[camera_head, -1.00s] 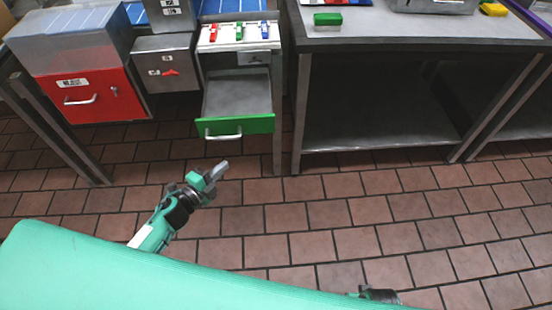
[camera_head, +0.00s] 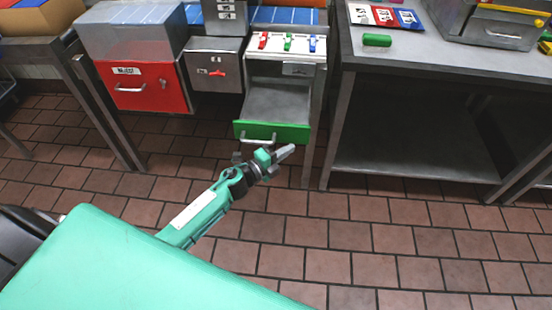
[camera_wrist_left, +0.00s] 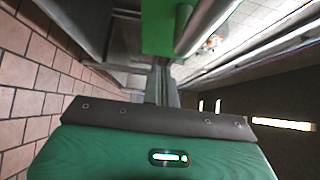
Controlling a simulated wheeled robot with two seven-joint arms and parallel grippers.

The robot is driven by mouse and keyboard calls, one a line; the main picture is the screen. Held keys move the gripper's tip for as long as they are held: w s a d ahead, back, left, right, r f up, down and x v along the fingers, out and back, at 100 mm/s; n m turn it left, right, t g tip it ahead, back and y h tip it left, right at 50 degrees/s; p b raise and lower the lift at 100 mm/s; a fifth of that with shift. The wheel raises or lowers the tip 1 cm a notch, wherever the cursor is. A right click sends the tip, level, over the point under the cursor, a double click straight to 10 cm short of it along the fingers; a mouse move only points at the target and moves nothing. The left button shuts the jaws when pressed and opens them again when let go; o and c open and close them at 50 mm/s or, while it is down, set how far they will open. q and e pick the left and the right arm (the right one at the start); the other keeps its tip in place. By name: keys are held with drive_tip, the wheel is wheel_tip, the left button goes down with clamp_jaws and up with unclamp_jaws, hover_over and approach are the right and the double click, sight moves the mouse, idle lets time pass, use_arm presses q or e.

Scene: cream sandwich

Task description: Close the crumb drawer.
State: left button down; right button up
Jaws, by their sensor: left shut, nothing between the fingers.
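The crumb drawer, with a grey tray and a green front (camera_head: 285,131), stands pulled out below a metal unit in the head view. Its silver bar handle (camera_head: 256,139) is on the front. My left gripper (camera_head: 287,151) is shut and empty, just in front of and slightly below the drawer front. In the left wrist view, the shut fingers (camera_wrist_left: 162,85) point toward the green drawer front (camera_wrist_left: 158,25), with the handle (camera_wrist_left: 205,28) close by at upper right. I cannot tell whether the fingers touch the front. My right gripper is not in view.
A red reject bin (camera_head: 143,86) and a grey box with a red latch (camera_head: 216,66) stand left of the drawer. A metal table (camera_head: 450,56) with a lower shelf stands to the right. The tiled floor (camera_head: 330,240) in front is clear.

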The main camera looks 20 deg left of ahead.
sight(296, 138)
use_arm(q)
drive_tip(key=shift+w+a, duration=0.25)
drive_tip(key=shift+w, duration=0.45)
drive_tip(key=shift+w+a, duration=0.25)
drive_tip(key=shift+w, duration=0.45)
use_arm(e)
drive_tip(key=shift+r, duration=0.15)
